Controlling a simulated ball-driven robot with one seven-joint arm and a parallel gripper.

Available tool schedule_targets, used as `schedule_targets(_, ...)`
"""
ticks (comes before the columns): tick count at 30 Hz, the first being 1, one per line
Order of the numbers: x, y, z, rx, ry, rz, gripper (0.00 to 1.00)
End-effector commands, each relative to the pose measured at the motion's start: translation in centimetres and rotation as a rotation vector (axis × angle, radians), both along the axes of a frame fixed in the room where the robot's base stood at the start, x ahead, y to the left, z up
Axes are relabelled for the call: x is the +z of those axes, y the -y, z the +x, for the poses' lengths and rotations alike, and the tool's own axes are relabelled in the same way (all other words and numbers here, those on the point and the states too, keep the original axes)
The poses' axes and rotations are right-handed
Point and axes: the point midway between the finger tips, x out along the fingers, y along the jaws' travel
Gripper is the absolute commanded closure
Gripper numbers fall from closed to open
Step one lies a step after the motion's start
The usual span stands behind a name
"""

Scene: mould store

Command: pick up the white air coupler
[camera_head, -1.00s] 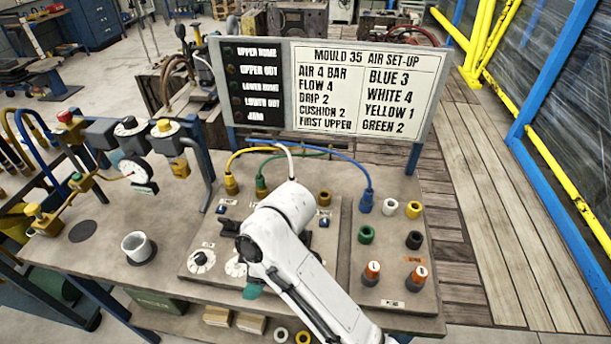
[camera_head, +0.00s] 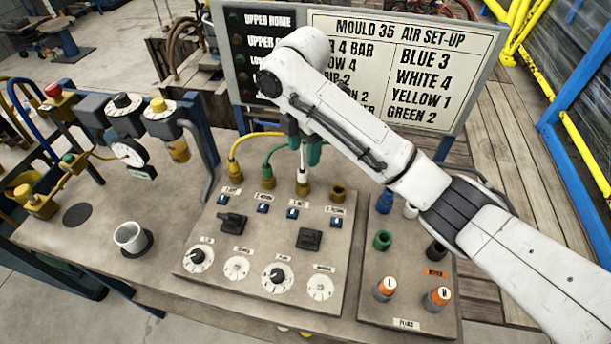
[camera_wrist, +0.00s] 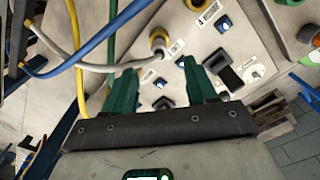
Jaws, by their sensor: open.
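The white air coupler (camera_head: 303,173) is at the end of the white hose, upright at a brass socket (camera_head: 303,189) on the sloped control panel. In the wrist view the white hose (camera_wrist: 95,67) runs to the coupler end (camera_wrist: 157,56), beside a brass fitting (camera_wrist: 158,38). My gripper (camera_head: 305,153) has green fingers, open and apart, just above the coupler in the head view. In the wrist view my gripper (camera_wrist: 161,80) has the coupler beyond and between its fingertips. Nothing is held. My arm hides part of the hoses.
Yellow (camera_head: 234,150) and green (camera_head: 268,165) hoses run to neighbouring sockets on the left. A blue hose (camera_wrist: 95,40) crosses near my left finger in the wrist view. The set-up board (camera_head: 225,60) stands close behind. The plug panel (camera_head: 405,322) is on the right.

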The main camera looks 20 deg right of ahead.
Motion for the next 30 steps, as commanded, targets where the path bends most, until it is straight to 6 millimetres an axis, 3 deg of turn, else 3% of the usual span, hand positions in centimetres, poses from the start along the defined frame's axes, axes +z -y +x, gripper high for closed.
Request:
schedule_targets(1, -1.3, -0.2, 0.0, 0.0, -0.002, 0.004, 0.43)
schedule_targets(3, -2.1, -0.1, 0.0, 0.0, 0.0, 0.004, 0.43)
schedule_targets(11, -3.6, -0.2, 0.0, -0.002, 0.0, 0.002, 0.43)
schedule_targets(21, -7.7, -0.4, 0.0, -0.002, 0.0, 0.0, 0.43)
schedule_targets(30, -8.0, -0.4, 0.0, -0.002, 0.002, 0.001, 0.46)
